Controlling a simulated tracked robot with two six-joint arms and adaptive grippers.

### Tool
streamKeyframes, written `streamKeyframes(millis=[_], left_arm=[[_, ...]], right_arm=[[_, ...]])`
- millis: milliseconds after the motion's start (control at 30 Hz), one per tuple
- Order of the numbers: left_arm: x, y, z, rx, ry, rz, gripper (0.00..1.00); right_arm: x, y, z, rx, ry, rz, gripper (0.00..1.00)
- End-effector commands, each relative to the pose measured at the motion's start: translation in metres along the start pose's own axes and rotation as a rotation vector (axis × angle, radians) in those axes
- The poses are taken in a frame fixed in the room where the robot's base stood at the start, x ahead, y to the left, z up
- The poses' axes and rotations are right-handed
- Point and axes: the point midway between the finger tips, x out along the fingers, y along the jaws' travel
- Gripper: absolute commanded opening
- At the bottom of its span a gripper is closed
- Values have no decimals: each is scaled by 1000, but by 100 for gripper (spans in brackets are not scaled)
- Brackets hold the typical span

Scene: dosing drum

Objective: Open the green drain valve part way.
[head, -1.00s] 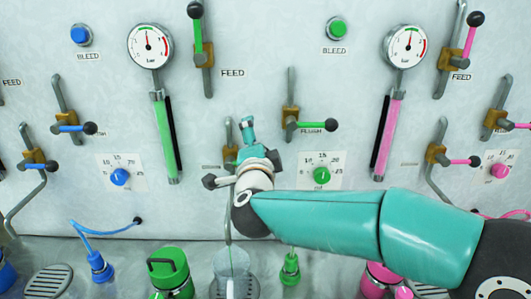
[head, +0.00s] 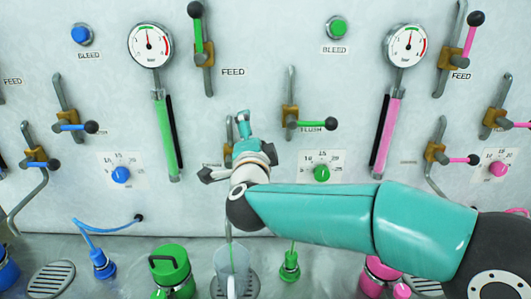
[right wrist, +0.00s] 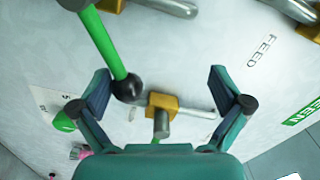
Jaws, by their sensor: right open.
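The green drain valve (head: 227,158) is mostly hidden behind my right gripper in the head view; a little brass and pipe show. In the right wrist view, its green lever (right wrist: 107,48) comes in from the top left and ends in a black ball knob. My right gripper (right wrist: 160,88) is open, with one finger on each side of the picture. The knob appears between the fingers, nearer the left one; I see no grip on it. My right gripper also shows in the head view (head: 238,164), in front of the panel. My left gripper is out of view.
The green flush valve (head: 290,122) is close on the right, with the green dial (head: 321,173) below it. The green feed lever (head: 198,32) stands above.

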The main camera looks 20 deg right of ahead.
Motion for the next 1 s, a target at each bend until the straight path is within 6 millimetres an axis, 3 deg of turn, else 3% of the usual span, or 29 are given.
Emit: streamKeyframes(millis=[533,1000], left_arm=[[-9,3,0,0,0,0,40],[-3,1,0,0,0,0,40]], right_arm=[[0,-13,2,0,0,0,100],[0,-7,3,0,1,0,100]])
